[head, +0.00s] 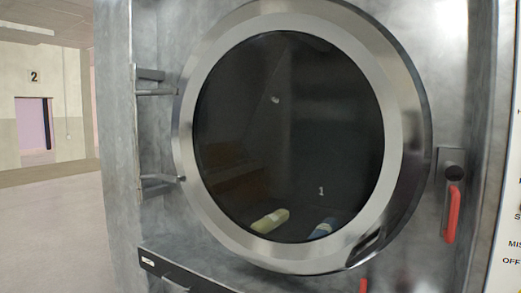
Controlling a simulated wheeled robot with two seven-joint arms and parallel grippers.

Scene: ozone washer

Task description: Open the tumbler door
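The tumbler door (405,110) fills the middle of the head view. It is round, with a wide shiny metal ring and dark glass, and it looks shut against the grey metal front. Two hinge brackets hold it on the left, an upper one (153,82) and a lower one (160,184). A red handle (452,213) hangs down from a dark latch block to the right of the door. A dark recess or grip shows low on the right of the ring. Neither of my grippers is in view.
A metal ledge (205,268) runs below the door on the left. A small red part (363,286) shows at the bottom edge. A white labelled panel (505,180) stands at the far right. Open floor (55,230) lies to the left.

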